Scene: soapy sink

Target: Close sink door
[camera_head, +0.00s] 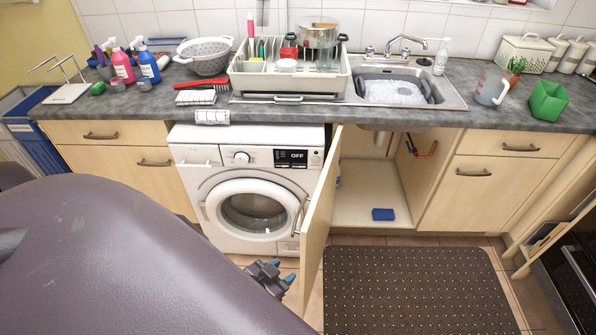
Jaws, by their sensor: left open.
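The sink door (319,217) is a light wooden cabinet door below the sink. It stands wide open, swung out toward me on its left side, seen nearly edge-on. The open cabinet (365,193) behind it shows pipes and a blue block on its floor. My left gripper (287,271) is low in the view, just left of the door's lower front part, with blue fingertips. It is open and holds nothing that I can see. I cannot tell whether it touches the door. My own large dark arm link hides the lower left. My right gripper is not in view.
A washing machine (245,189) stands left of the door. A dark dotted mat (420,290) lies on the floor in front of the cabinet. The sink (447,98) and a dish rack (290,84) are on the counter above. A blue block (383,214) lies inside the cabinet.

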